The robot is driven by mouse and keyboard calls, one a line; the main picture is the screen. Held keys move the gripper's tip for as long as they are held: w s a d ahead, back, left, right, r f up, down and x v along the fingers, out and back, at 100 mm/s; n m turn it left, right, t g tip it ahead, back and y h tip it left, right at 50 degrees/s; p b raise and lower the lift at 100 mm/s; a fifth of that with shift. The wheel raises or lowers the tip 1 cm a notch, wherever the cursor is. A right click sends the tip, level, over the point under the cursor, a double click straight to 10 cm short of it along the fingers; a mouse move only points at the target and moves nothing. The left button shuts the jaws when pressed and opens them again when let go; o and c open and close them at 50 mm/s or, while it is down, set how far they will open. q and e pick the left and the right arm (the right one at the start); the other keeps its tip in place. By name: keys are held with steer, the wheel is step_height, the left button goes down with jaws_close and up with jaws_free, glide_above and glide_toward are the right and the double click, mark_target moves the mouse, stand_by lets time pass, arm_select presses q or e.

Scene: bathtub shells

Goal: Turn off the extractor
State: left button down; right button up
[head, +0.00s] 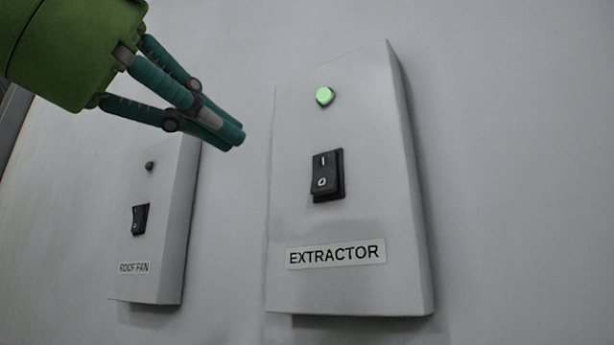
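The extractor switch box (300,215) is a grey panel on the wall, right of centre, with an "EXTRACTOR" label (336,254). Its black rocker switch (327,174) is marked I at the top and O at the bottom. A round green lamp (324,96) above the switch is lit. My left gripper (236,137) is green and teal, at the upper left of the extractor box. Its fingers come together at the tips, with nothing seen between them. The tips appear apart from the switch. My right gripper is out of view.
A second grey box (170,235) labelled "ROOF FAN" hangs to the left, with a black rocker switch (140,219) and a dark lamp (150,166). My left gripper partly overlaps its top. The wall (510,150) to the right is bare.

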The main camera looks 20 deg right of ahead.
mark_target(321, 189)
arm_select(q)
steer(key=shift+s+a+r+n+t+y, duration=0.25)
steer(key=shift+s+a+r+t, duration=0.1)
steer(key=shift+s, duration=0.2)
steer(key=shift+s+a+r+n+t+y, duration=0.15)
steer(key=shift+s+a+r+n+t, duration=0.15)
steer(key=shift+s, duration=0.2)
steer(key=shift+f, duration=0.1)
steer(key=shift+d, duration=0.1)
steer(key=p+x, duration=0.5)
steer(key=x, duration=0.7)
steer(key=shift+w+d, duration=0.2)
steer(key=shift+w+d+f+p, duration=0.15)
steer(key=shift+w+d+p, duration=0.35)
steer(key=shift+d+p, duration=0.05)
